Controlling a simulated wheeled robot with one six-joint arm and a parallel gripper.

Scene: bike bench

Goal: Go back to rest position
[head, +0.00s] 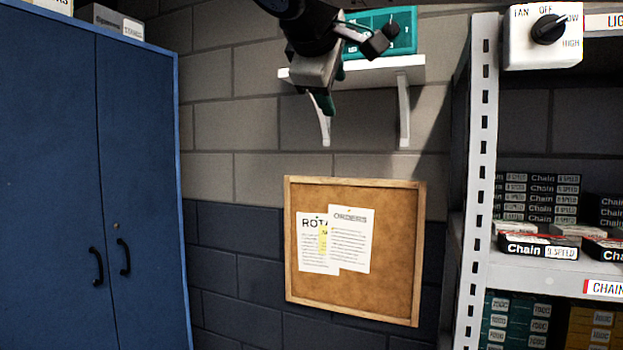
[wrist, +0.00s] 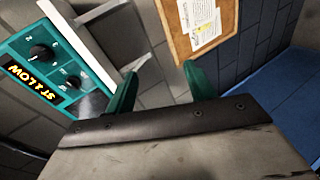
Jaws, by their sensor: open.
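My gripper (head: 331,90) hangs in front of the small white wall shelf at the top middle of the head view. Its teal fingers (wrist: 160,76) are spread apart in the wrist view, with nothing between them. A teal box (head: 398,32) stands on the white shelf (head: 385,72), partly hidden behind my arm in the head view. In the wrist view the teal box (wrist: 25,58) shows dark knobs and a black display with yellow text, left of the fingers. The fingers are apart from it there.
A corkboard (head: 385,250) with pinned papers hangs below the shelf. A blue cabinet (head: 60,170) stands at left. A grey metal rack (head: 480,180) at right holds several chain boxes (head: 535,246). A white switch box (head: 545,45) with a black knob is at its top.

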